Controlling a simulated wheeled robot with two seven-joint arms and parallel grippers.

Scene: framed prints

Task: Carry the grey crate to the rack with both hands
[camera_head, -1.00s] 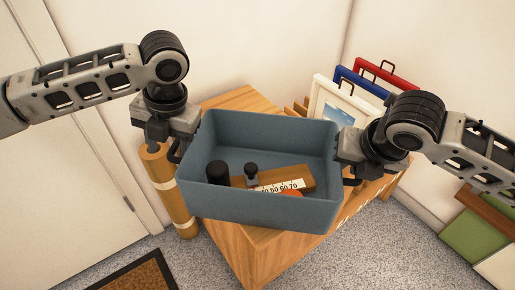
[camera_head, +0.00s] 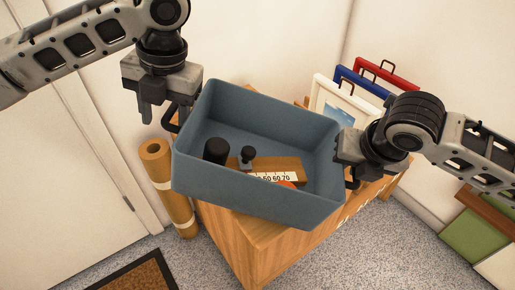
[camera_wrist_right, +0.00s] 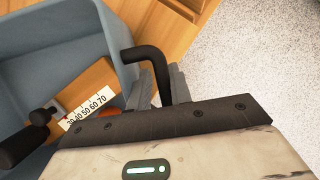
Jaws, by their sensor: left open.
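The grey crate (camera_head: 255,205), blue-grey and open-topped, is tilted in front of me over the wooden rack (camera_head: 228,240). It holds a black cylinder (camera_head: 216,150), a small black knobbed item (camera_head: 247,155), and a brown block with a white number scale (camera_head: 275,177). My left gripper (camera_head: 163,112) is open at the crate's left end, its fingers close to the dark left handle; I cannot tell whether they touch. My right gripper (camera_head: 350,172) is at the right end. In the right wrist view its fingers (camera_wrist_right: 162,88) close around the black handle (camera_wrist_right: 150,58).
Framed prints with white (camera_head: 338,100), blue and red frames stand at the back of the rack. A brown roll (camera_head: 168,190) leans at the left by the door. A mat (camera_head: 135,275) lies front left. Green and brown panels (camera_head: 475,235) lean at the right wall.

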